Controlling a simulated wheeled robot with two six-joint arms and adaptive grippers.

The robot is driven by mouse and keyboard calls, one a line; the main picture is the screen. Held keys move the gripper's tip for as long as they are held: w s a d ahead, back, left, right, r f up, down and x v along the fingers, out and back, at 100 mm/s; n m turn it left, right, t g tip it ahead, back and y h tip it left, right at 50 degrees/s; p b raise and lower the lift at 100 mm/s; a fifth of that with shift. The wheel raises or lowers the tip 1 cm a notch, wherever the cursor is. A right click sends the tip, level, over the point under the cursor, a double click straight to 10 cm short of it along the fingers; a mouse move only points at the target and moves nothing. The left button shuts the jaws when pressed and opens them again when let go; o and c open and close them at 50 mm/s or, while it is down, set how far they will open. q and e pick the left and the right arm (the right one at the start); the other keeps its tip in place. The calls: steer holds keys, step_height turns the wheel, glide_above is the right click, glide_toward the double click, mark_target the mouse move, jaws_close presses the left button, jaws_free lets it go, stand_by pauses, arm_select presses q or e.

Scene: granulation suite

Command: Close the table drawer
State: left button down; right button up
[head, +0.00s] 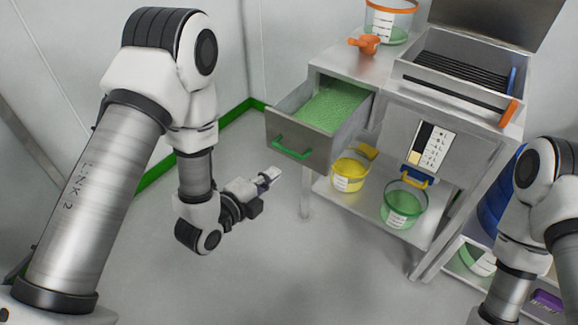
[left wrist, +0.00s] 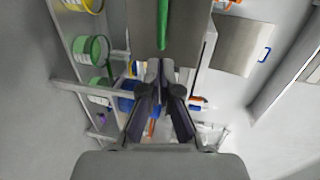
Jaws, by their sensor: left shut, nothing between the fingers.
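The table drawer (head: 296,143) stands pulled out from the left side of the steel table (head: 341,62). It has a green handle (head: 291,149) on its front, and green granular stuff (head: 333,107) shows inside. My left gripper (head: 270,174) is shut and empty, a little below and in front of the drawer, apart from it. In the left wrist view the shut fingers (left wrist: 160,75) point toward the drawer front (left wrist: 183,30) and its green handle (left wrist: 162,22). My right arm shows at the right edge, but its gripper is out of view.
A yellow tub (head: 350,175) and a green tub (head: 403,205) stand on the table's lower shelf (head: 375,218). An orange scoop-like item (head: 365,43) and an orange-rimmed container (head: 390,20) sit on top. Floor (head: 300,270) in front is clear.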

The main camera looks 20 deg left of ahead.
arm_select(q)
steer(key=x, duration=0.7)
arm_select(e)
steer(key=shift+r, duration=0.1)
arm_select(q)
steer(key=shift+w, duration=0.15)
